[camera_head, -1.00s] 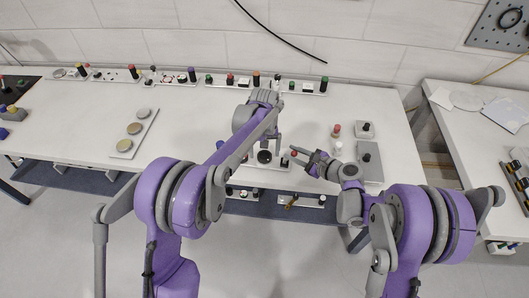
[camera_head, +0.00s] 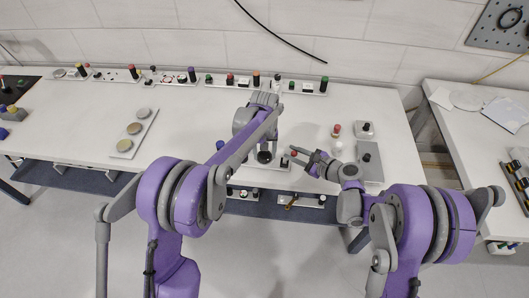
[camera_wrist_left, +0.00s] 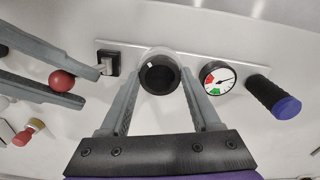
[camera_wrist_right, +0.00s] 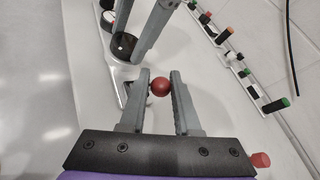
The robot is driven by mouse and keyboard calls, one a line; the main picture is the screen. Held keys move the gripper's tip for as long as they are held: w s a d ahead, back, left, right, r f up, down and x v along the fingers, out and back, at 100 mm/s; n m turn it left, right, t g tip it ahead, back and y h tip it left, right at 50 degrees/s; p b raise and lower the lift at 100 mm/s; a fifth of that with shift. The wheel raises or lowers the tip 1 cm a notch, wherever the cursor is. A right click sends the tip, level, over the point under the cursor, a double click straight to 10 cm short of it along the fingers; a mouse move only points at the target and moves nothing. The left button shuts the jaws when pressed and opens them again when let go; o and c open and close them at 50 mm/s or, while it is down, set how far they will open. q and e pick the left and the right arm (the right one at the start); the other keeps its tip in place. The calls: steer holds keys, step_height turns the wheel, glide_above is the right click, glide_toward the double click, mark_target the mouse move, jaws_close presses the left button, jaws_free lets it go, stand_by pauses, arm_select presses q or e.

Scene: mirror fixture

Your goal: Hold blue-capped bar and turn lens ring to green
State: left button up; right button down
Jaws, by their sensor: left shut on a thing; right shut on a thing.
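The lens ring (camera_wrist_left: 158,72), a clear-edged round piece with a black centre, stands on a pale plate. My left gripper (camera_wrist_left: 157,80) is shut on it, one finger on each side. The blue-capped bar (camera_wrist_left: 272,97), black with a blue end, stands at the plate's right end in the left wrist view and at the left in the head view (camera_head: 220,145); no gripper is on it. Between them is a dial (camera_wrist_left: 216,78) with red and green zones. My right gripper (camera_wrist_right: 160,88) is shut on a red ball (camera_wrist_right: 160,86) at the plate's other end.
Grey boxes (camera_head: 370,165) and a red-topped piece (camera_head: 336,130) stand to the right. A plate with several discs (camera_head: 134,129) lies left. Several fixtures line the back edge.

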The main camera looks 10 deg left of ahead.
mark_target(264, 156)
arm_select(q)
steer(key=m, duration=0.4)
steer(key=shift+m, duration=2.8)
steer(key=o, duration=1.4)
step_height(264, 156, up, 12)
steer(key=shift+s+r, duration=0.1)
